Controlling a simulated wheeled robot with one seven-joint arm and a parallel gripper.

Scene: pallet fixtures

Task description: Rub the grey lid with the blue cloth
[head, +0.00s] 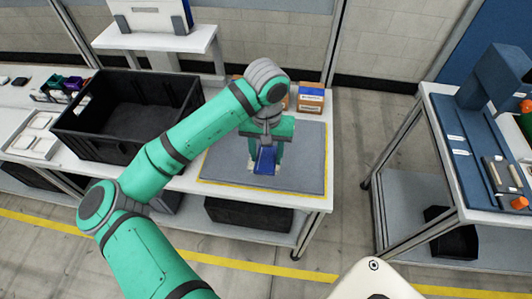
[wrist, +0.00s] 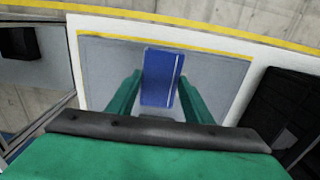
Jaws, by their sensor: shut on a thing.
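The blue cloth (head: 265,160) is a flat blue rectangle between the fingers of my gripper (head: 264,167), over the right part of the table. It also shows in the wrist view (wrist: 162,78), with a thin pale line along one side. My gripper is shut on the cloth and points down at the grey mat. I cannot make out a grey lid apart from the grey mat; the cloth and fingers hide what is directly below them. Whether the cloth touches the surface is unclear.
The grey mat (head: 305,158) has a yellow border. A large black crate (head: 75,128) stands to its left, with a white tray (head: 35,138) beyond. Small boxes (head: 310,100) stand behind the mat. A floor gap separates a second table (head: 440,110) with blue equipment at right.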

